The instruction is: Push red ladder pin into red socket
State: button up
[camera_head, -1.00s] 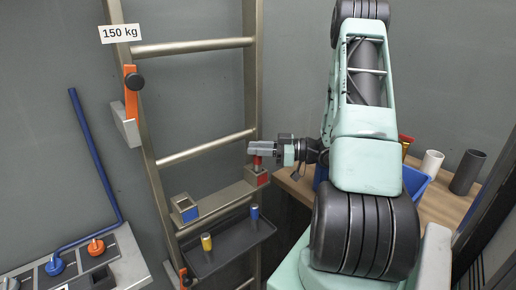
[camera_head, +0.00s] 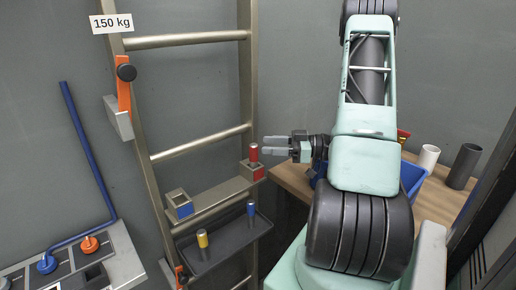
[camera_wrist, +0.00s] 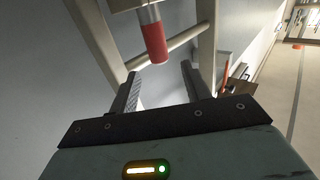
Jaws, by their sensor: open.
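The red ladder pin (camera_head: 254,153) stands upright in the red socket (camera_head: 252,172), at the right end of the bar across the ladder. In the wrist view the red pin (camera_wrist: 154,44) shows with a short silver part between its red grip and the socket block (camera_wrist: 124,5). How deep it sits is hidden. My gripper (camera_head: 267,145) is open and empty, just right of the pin and apart from it. In the wrist view its two fingers (camera_wrist: 160,85) are spread, with the pin beyond their tips.
A blue-marked socket (camera_head: 179,205) is at the bar's left end. A dark tray (camera_head: 225,242) below holds a yellow pin (camera_head: 202,238) and a blue pin (camera_head: 251,208). A wooden table (camera_head: 297,178) with a blue bin (camera_head: 413,180) and tubes stands at right.

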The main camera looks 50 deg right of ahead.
jog(key=b+v, duration=0.1)
jog(key=v, duration=0.5)
jog(key=shift+s+d, duration=0.15)
jog(key=shift+s, duration=0.05)
dwell(0.4)
